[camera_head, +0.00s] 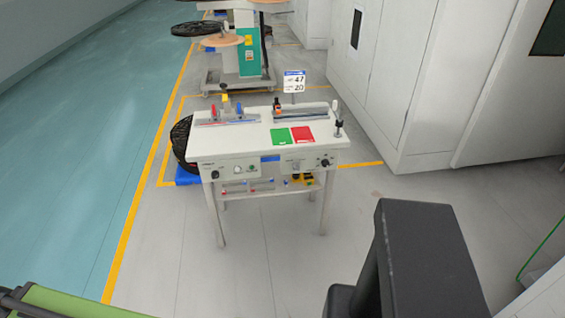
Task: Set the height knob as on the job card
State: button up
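The table's front panel has a dark knob at the left end (215,174) and another dark knob at the right end (325,162). I cannot tell from their labels which is the height knob, nor read their settings. A small display (270,159) sits between the two halves of the panel. My gripper is not in view; a dark part of my arm fills the lower right, well apart from the table.
Green (281,137) and red (302,134) pads lie on the white tabletop (225,148). A lower shelf holds several small parts. White cabinets (420,80) line the right. A green machine (249,52) stands behind. The grey floor (230,275) before the table is clear.

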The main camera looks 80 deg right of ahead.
aim_at(325, 162)
jog(key=u, duration=0.85)
jog(key=k, duration=0.2)
jog(key=z, duration=3.9)
